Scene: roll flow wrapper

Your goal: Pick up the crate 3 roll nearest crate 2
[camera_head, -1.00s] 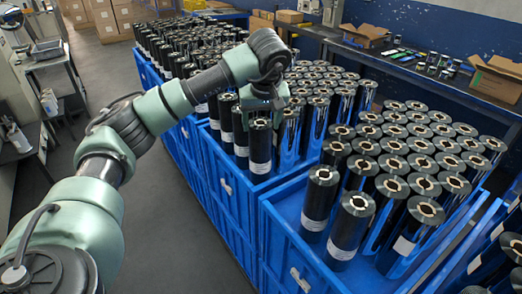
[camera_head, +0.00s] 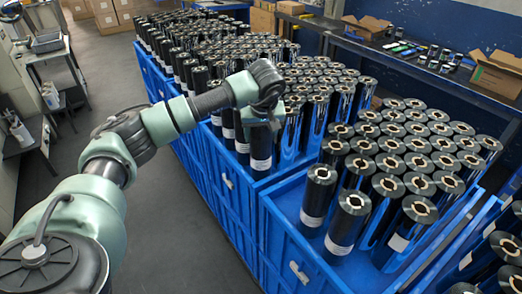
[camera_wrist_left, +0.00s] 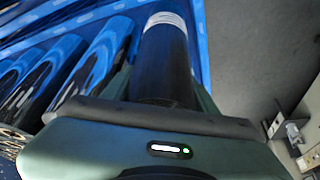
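A tall black roll (camera_head: 261,152) with a pale label band stands upright at the near corner of the middle blue crate (camera_head: 222,172). My left gripper (camera_head: 262,124) is over its top end and hides that end in the head view. In the left wrist view, the roll (camera_wrist_left: 165,58) runs between the two fingers of the left gripper (camera_wrist_left: 164,92). I cannot tell whether the fingers press on it. Several similar rolls (camera_head: 310,115) stand close beside it. The nearest blue crate (camera_head: 275,225) holds more rolls (camera_head: 349,222). No crate numbers are readable. My right gripper is not in view.
A farther blue crate (camera_head: 150,75) is full of rolls. A dark bench (camera_head: 420,68) with cardboard boxes (camera_head: 497,73) runs along the right wall. Equipment stands at the left, and the grey floor (camera_head: 165,235) beside the crates is clear.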

